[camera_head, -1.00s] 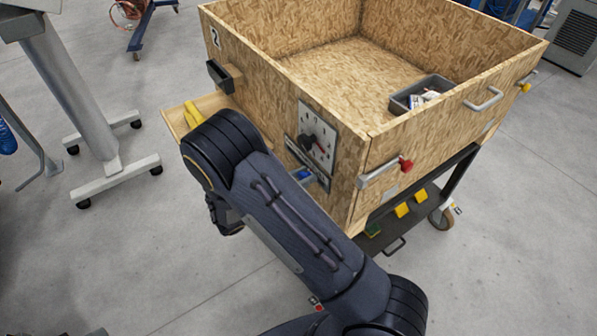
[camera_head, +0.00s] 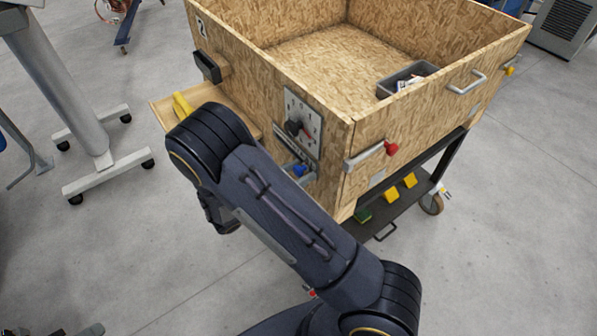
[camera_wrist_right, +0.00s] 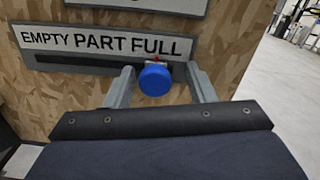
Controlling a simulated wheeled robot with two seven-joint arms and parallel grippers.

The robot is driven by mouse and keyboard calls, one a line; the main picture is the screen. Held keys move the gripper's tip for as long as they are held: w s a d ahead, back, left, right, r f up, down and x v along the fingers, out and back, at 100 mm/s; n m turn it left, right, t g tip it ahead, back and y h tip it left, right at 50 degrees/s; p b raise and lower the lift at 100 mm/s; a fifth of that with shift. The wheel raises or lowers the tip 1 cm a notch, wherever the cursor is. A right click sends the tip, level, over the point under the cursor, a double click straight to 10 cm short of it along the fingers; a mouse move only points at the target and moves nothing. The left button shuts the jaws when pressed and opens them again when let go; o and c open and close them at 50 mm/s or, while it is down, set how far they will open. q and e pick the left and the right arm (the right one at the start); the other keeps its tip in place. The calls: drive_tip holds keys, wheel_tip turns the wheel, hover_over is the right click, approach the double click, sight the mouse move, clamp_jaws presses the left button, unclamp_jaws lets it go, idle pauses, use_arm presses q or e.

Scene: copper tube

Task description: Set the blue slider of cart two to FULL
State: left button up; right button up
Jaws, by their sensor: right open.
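Cart two is a chipboard box cart (camera_head: 240,75) with a "2" on its left face. Its blue slider (camera_head: 299,170) sits low on that face, under the dial plate. In the right wrist view the blue knob (camera_wrist_right: 155,79) stands below the word FULL on the label strip (camera_wrist_right: 105,45), near the right end of the slot. My right gripper (camera_wrist_right: 163,85) is open, with one finger on each side of the knob. The left finger is close to it; I cannot tell whether they touch. In the head view my right arm hides most of that gripper. My left gripper is not in view.
A dial (camera_head: 303,130) with a red mark is just above the slider. A red-tipped handle (camera_head: 372,154) projects from the adjoining face. A side shelf (camera_head: 160,113) holds a yellow item. A grey bin (camera_head: 405,80) is inside the box. A wheeled stand (camera_head: 105,165) is at left.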

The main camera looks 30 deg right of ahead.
drive_tip(key=a, duration=0.7)
drive_tip(key=shift+s+a+b, duration=0.3)
drive_tip(key=shift+b, duration=0.1)
